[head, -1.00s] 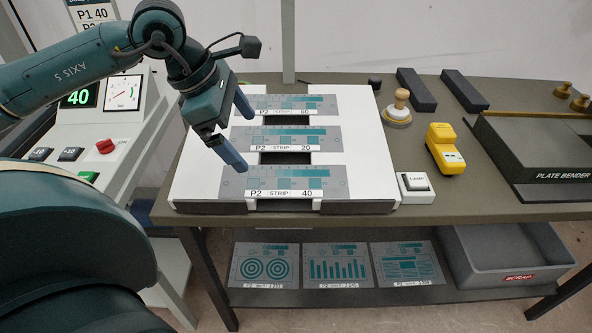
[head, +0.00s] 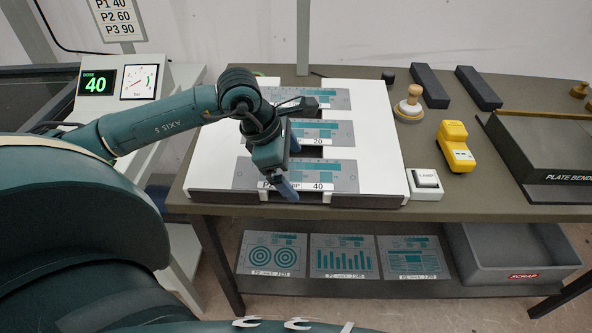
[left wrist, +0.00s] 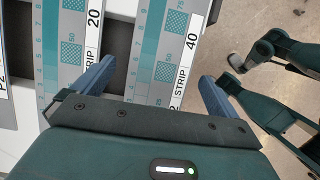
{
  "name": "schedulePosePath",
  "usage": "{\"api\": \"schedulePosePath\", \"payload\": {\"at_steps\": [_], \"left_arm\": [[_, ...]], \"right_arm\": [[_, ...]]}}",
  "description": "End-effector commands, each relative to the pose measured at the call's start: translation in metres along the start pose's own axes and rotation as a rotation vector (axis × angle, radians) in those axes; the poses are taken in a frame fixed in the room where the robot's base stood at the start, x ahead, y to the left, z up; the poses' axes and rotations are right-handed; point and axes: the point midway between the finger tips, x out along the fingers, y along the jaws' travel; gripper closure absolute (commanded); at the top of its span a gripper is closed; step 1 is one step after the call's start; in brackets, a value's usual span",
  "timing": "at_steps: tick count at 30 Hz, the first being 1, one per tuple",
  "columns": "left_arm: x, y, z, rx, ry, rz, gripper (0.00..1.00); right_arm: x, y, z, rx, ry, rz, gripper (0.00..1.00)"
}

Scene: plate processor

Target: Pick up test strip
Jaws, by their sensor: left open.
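Three grey test strips with teal patterns lie in a row on a white slotted block. The front one is the strip marked 40 (head: 343,172), the middle is the strip marked 20 (head: 338,133), and the back strip (head: 330,98) has its label partly hidden by my arm. My left gripper (head: 291,168) is open above the front strip, over its label side. In the left wrist view, the open left gripper (left wrist: 157,74) has its fingers on either side of the 40 strip (left wrist: 150,50), with no visible contact. My right gripper is not identifiable in either view.
The white block (head: 380,140) stands on a dark table (head: 450,205). A lamp switch (head: 426,184), a yellow device (head: 456,146) and a stamp (head: 409,103) stand to its right. A plate bender (head: 545,150) is at far right. Printed plates and a scrap bin (head: 515,255) are below.

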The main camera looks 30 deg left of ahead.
Motion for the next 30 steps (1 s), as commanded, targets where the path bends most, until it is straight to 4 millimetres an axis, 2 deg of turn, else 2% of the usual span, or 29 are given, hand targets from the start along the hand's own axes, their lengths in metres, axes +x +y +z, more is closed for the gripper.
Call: {"api": "schedulePosePath", "payload": {"at_steps": [6,23,30], "left_arm": [[0.0011,-0.0002,-0.0001,0.001,0.000,0.000,0.02],[0.0008,-0.0003,-0.0001,0.001,-0.001,-0.001,0.48],[0.0001,-0.0001,0.0003,0.001,-0.001,0.000,0.50]], "right_arm": [[0.0004,0.0005,0.0014,-0.002,-0.003,0.001,0.64],[-0.0006,-0.0001,-0.0044,-0.002,0.010,0.000,0.64],[-0.0005,-0.0003,-0.0044,-0.001,0.010,-0.001,0.64]]}}
